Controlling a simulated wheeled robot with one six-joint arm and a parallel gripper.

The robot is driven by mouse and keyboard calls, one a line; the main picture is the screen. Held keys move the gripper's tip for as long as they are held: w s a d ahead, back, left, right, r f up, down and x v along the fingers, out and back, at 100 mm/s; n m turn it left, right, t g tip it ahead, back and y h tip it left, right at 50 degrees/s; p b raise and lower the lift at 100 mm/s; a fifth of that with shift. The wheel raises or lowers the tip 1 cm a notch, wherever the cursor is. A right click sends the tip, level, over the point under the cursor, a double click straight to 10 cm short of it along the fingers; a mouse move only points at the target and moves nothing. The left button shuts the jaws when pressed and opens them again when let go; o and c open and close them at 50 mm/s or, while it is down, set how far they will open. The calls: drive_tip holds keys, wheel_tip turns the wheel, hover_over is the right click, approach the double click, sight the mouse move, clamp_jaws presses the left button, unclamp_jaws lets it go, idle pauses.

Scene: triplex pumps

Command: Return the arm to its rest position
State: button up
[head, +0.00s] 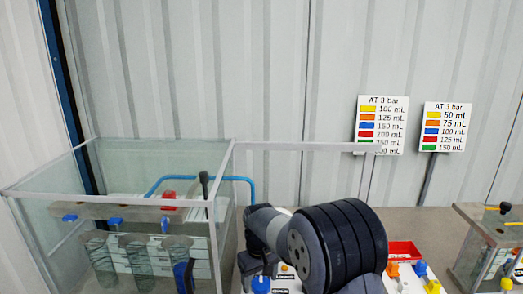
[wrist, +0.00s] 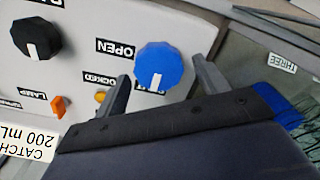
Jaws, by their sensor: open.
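My arm (head: 335,245) shows in the head view at the lower middle, in front of the white panel. In the wrist view my gripper (wrist: 161,72) is open and empty. Its two fingers point at the white panel (wrist: 75,70), one on each side of a blue knob (wrist: 158,66) with a white pointer line. Gaps show between the knob and both fingers in the picture; how far the fingertips are from the panel I cannot tell. My gripper's fingers cannot be made out in the head view.
A black knob (wrist: 36,38) and an orange switch (wrist: 58,107) are on the panel. A glass tank (head: 150,152) with cylinders stands at the left. A red tray (head: 405,250) and another clear case (head: 480,235) are at the right. Two signs (head: 381,125) (head: 444,127) stand behind.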

drive_tip(key=m, duration=0.4)
drive_tip(key=shift+d, duration=0.1)
drive_tip(key=m, duration=0.4)
drive_tip(key=shift+d+p, duration=0.1)
drive_tip(key=shift+p, duration=0.25)
drive_tip(key=m, duration=0.4)
drive_tip(key=shift+d+p, duration=0.1)
drive_tip(key=shift+p, duration=0.2)
drive_tip(key=m, duration=0.4)
drive_tip(key=shift+s+m+p, duration=0.1)
drive_tip(key=shift+m+p, duration=0.2)
drive_tip(key=shift+p, duration=0.1)
drive_tip(key=shift+r, duration=1.1)
